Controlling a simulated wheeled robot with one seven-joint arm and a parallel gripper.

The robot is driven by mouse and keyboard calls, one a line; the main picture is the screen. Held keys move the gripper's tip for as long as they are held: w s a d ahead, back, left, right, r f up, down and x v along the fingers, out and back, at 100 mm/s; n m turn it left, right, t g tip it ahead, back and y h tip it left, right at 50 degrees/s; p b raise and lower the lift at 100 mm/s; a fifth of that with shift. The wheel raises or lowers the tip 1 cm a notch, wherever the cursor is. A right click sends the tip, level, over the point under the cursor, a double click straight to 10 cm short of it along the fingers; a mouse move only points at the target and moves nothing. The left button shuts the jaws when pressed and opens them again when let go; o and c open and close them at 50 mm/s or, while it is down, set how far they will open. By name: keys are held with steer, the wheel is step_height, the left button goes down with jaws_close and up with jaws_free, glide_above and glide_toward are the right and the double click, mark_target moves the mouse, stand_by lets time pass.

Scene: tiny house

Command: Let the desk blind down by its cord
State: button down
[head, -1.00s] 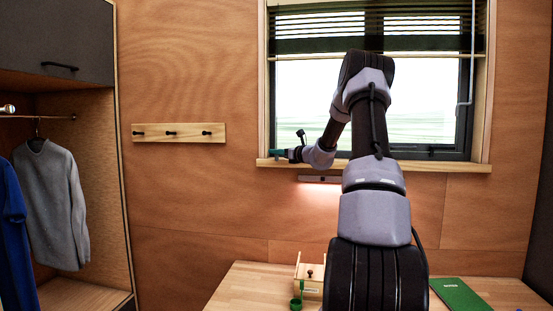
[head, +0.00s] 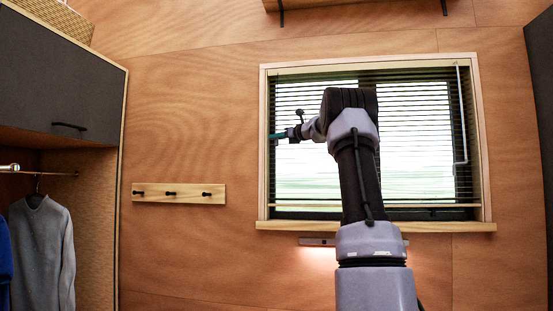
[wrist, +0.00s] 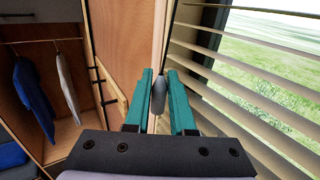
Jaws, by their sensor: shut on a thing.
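The desk blind (head: 415,100) hangs in the window with its slats spread over the glass. Its bottom rail (head: 430,206) is a little above the sill; slats also fill the right of the wrist view (wrist: 255,120). My gripper (head: 275,136) is at the window's left side, well above the sill. In the wrist view its teal fingers (wrist: 160,80) are shut on the grey cord pull (wrist: 158,95), beside the window frame. The thin cord itself is hard to make out. My arm hides the middle of the blind.
The wooden sill (head: 470,226) runs under the window. A peg rail (head: 178,194) is on the wall to the left, beyond it an open wardrobe with hanging clothes (head: 40,250). A wand (head: 461,120) hangs at the blind's right. A shelf is above.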

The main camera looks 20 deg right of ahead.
steer(key=shift+r, duration=2.4)
steer(key=c, duration=0.8)
jaws_free()
steer(key=shift+o, duration=0.2)
steer(key=v, duration=1)
steer(key=shift+s+d, duration=0.15)
steer(key=shift+s, duration=0.2)
